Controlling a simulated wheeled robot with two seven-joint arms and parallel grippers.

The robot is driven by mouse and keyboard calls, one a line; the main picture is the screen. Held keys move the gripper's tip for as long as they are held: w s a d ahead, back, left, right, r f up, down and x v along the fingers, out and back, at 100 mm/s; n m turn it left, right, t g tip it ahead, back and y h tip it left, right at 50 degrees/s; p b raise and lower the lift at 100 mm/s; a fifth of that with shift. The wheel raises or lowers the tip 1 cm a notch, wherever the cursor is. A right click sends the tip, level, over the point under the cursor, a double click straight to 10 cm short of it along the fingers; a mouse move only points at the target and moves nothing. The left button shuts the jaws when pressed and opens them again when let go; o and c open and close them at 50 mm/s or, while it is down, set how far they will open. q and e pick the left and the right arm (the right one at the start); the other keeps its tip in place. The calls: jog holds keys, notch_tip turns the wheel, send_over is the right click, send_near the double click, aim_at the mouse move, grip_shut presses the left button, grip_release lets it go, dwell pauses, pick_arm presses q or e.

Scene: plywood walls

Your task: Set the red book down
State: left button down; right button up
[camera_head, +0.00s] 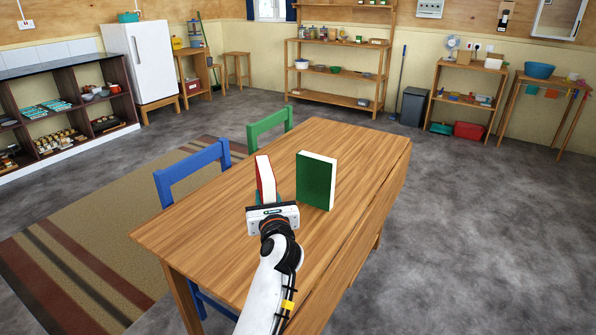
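The red book (266,179) is upright over the wooden table (350,150), with a thin red cover edge and white side showing. My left gripper (268,199) is at the book's lower near end, with its teal fingers on both sides, shut on it. The gripper body hides the book's bottom, so I cannot tell whether it touches the tabletop. A green book (315,181) stands upright on the table just to the right, apart from the red one. My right gripper is not in view.
A blue chair (193,172) and a green chair (270,129) stand along the table's left side. The far part and the near left part of the tabletop are clear. Shelves and a white fridge (145,62) stand along the walls.

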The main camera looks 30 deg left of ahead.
pick_arm(q)
jog(key=f, duration=0.2)
jog(key=f+b, duration=0.1)
jog(key=shift+s+d+f, duration=0.25)
jog(key=shift+w+a+f+b, duration=0.1)
jog(key=shift+f+b, duration=0.65)
jog(key=shift+f, duration=2)
jog(key=shift+f, duration=0.2)
jog(key=c, duration=1)
grip_release()
jog(key=shift+c, duration=0.2)
